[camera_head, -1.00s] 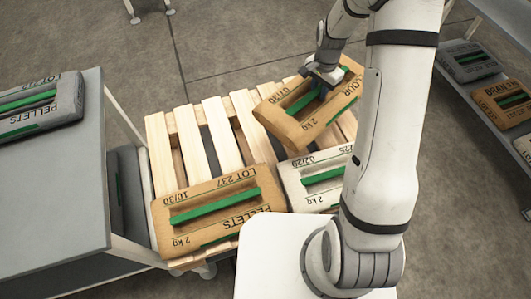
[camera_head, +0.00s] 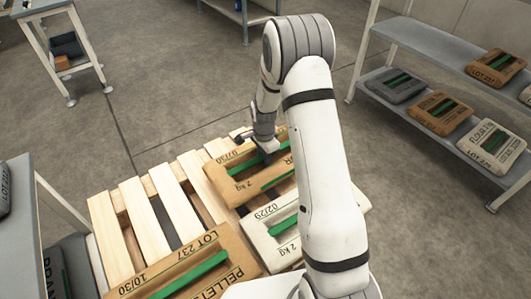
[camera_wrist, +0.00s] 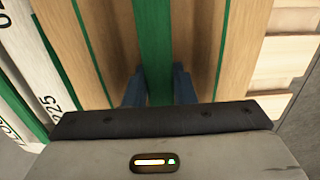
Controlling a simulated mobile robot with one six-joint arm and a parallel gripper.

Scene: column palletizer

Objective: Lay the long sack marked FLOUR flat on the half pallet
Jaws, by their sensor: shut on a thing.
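The long brown FLOUR sack (camera_head: 219,172), with a green handle strip, is over the far right part of the wooden half pallet (camera_head: 186,192). Its lettering is partly hidden by my arm. My gripper (camera_head: 266,154) is shut on the green strip; the wrist view shows both fingers (camera_wrist: 158,90) on either side of it, with the brown sack (camera_wrist: 108,40) beyond. The sack looks level, beside a white sack (camera_head: 262,238). I cannot tell whether it touches the slats. Its right end is hidden behind my arm.
A brown PELLETS sack (camera_head: 222,252) lies at the pallet's near edge. The slats at far left are bare. A grey shelf (camera_head: 440,50) with several sacks stands right; a grey table (camera_head: 22,205) stands left. Pallet slats (camera_wrist: 290,48) show right of the sack in the wrist view.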

